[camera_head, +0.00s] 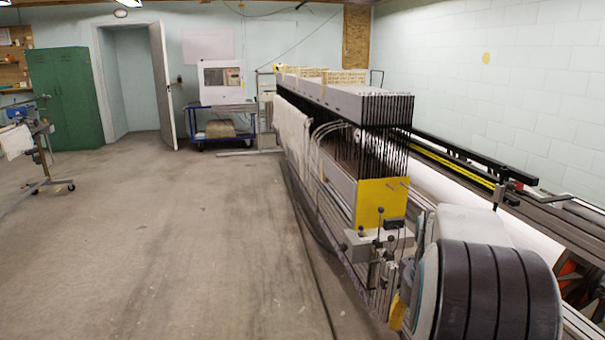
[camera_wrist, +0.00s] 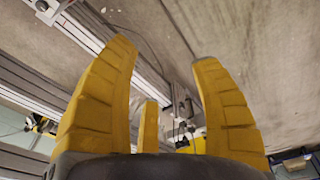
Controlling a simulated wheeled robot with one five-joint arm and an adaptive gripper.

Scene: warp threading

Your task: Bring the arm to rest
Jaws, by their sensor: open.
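My gripper (camera_wrist: 163,55) shows in the wrist view. Its yellow fingers stand wide apart, with a shorter yellow finger between them. Nothing is held between the fingers. Behind them are the grey floor and pale metal rails. In the head view I cannot make out my gripper for sure.
The long warp machine (camera_head: 335,95) with dark vertical rods and a yellow end plate (camera_head: 380,203) runs along the right. A blue cart (camera_head: 215,130) stands at the back near an open door (camera_head: 162,85). A green cabinet (camera_head: 68,98) stands at the left. The floor (camera_head: 160,240) is clear.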

